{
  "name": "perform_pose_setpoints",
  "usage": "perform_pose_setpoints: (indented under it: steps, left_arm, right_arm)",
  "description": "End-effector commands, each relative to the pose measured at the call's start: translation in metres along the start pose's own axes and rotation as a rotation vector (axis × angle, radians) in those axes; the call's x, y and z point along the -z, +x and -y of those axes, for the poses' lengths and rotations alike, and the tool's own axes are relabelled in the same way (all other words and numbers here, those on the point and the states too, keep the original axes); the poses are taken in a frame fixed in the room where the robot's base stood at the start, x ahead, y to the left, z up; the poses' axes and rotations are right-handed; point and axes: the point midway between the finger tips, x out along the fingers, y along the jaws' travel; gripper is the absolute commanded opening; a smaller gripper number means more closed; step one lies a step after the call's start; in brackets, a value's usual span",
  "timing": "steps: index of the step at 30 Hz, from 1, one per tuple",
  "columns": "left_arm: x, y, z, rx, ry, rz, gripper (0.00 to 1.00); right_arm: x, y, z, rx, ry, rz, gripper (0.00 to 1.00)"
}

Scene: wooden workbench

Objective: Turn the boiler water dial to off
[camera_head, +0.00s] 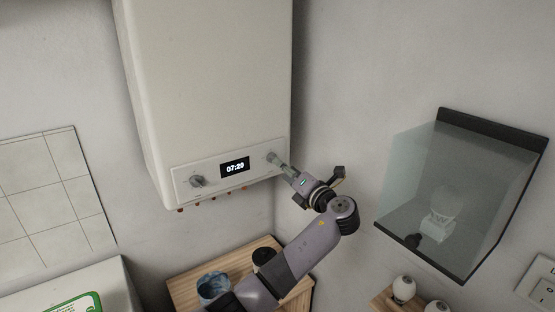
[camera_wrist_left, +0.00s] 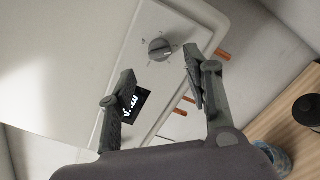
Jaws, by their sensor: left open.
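The white boiler (camera_head: 205,90) hangs on the wall, with a control strip along its lower front. The strip has a left grey dial (camera_head: 197,181), a display reading 07:20 (camera_head: 235,167) and a right dial, mostly hidden by my left gripper (camera_head: 276,160). In the left wrist view the right dial (camera_wrist_left: 160,49) is a round grey knob with a ridge and small marks around it. My left gripper's open fingers (camera_wrist_left: 159,75) point at it, one on each side, with the knob just beyond the tips. I cannot tell whether they touch it. My right gripper is not in view.
Copper pipe ends (camera_head: 213,199) stick out under the boiler. Below stands a wooden surface (camera_head: 185,286) with a blue mug (camera_head: 213,287) and a dark-topped jar (camera_head: 263,257). A glass-fronted case (camera_head: 425,180) hangs to the right. The wall between is clear.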

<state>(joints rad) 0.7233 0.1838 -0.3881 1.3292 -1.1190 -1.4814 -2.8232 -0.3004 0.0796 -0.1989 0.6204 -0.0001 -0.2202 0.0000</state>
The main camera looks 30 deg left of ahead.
Motion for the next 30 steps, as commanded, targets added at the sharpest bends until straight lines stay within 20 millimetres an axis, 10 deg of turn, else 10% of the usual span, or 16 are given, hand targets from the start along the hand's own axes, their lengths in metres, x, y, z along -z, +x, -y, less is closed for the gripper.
perform_pose_setpoints:
  steps: [10, 20, 30]
  left_arm:
    - [0.000, 0.047, -0.001, 0.000, -0.001, -0.001, 0.46]
    - [0.000, 0.051, 0.001, 0.002, -0.002, 0.000, 0.46]
    - [0.001, 0.051, 0.001, 0.002, -0.001, 0.000, 0.25]
  right_arm:
    - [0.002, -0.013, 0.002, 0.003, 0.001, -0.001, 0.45]
    - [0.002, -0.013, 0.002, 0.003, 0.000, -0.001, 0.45]
    - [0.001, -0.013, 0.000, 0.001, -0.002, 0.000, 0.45]
